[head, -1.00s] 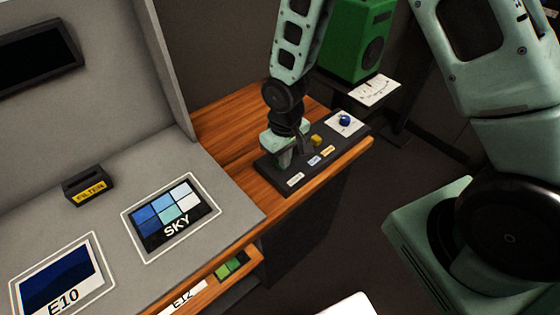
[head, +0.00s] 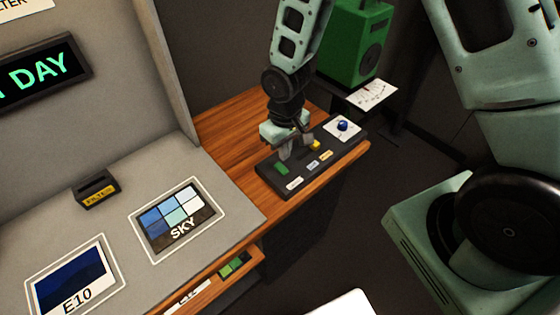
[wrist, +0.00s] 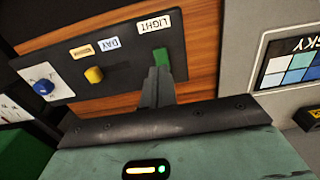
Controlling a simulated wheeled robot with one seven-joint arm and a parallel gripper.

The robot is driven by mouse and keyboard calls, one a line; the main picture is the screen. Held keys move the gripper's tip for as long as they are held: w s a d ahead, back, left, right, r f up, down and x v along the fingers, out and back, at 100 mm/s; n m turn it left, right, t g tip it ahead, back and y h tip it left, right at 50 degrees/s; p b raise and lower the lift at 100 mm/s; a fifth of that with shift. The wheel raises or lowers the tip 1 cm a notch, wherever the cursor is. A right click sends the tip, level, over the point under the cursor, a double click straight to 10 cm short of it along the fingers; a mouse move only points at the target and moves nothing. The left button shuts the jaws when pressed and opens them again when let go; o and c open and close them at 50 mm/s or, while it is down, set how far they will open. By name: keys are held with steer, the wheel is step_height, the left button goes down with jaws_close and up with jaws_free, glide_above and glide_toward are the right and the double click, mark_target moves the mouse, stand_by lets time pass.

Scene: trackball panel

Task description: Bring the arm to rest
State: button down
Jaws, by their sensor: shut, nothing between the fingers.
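My gripper (head: 285,156) hangs over the dark control panel (head: 325,158) on the wooden desk, its fingers shut and empty. The green button (head: 281,168) shows just below the fingertips. In the wrist view my fingertips (wrist: 158,74) are together, close to the green button (wrist: 161,56) by the LIGHT label; I cannot tell whether they touch it.
A grey console with a SKY card (head: 174,218), an E10 card (head: 72,280) and a black FILTER holder (head: 97,189) stands at left. Its upright wall holds a lit display (head: 40,72) ending in "DAY". A green box (head: 352,40) stands behind the panel. Bare wood (head: 225,135) lies left of the panel.

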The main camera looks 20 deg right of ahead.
steer(key=shift+r+p, duration=0.35)
steer(key=shift+r, duration=0.4)
steer(key=s+a+r+n+b, duration=0.2)
steer(key=s+r, duration=0.4)
steer(key=s, duration=0.4)
steer(key=s+a+r+n+b, duration=0.2)
steer(key=s+a+r+b, duration=0.2)
steer(key=s+r, duration=0.3)
steer(key=s, duration=0.3)
steer(key=shift+a+y, duration=0.15)
steer(key=shift+y, duration=0.15)
steer(key=shift+r, duration=0.1)
